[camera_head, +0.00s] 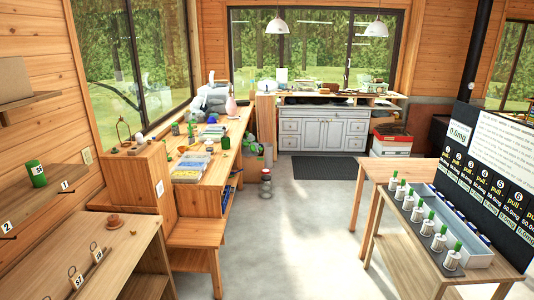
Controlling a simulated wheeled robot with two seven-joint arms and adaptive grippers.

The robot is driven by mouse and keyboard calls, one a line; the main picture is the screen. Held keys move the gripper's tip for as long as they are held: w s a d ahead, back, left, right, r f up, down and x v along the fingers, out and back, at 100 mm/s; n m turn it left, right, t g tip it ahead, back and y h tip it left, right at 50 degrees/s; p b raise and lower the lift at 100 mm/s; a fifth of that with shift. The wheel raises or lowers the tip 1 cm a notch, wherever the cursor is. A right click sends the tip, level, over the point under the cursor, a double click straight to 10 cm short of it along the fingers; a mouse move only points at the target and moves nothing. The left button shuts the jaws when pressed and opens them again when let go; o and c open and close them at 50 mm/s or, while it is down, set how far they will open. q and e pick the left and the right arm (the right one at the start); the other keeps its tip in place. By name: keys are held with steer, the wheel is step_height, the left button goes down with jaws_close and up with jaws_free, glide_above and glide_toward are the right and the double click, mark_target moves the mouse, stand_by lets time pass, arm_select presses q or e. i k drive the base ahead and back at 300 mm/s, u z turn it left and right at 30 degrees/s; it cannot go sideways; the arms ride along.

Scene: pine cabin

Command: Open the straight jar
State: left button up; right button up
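Neither of my grippers is in view. I cannot tell for sure which thing is the straight jar. A straight-sided green container (37,174) with a light mark stands upright on the wall shelf at the left. Its top looks closed, but it is too small to be certain. Several small white containers with green tops (439,243) stand in a row on a dark strip on the right table.
A lower-left counter (125,250) holds a small brown lidded object (114,221) and hooks with labels. A long cluttered workbench (215,165) runs along the left windows. A dark board (490,160) stands on the right table (385,185). The floor (300,235) between is clear.

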mark_target(209, 149)
steer(key=i, duration=6.45)
steer(key=u, duration=2.45)
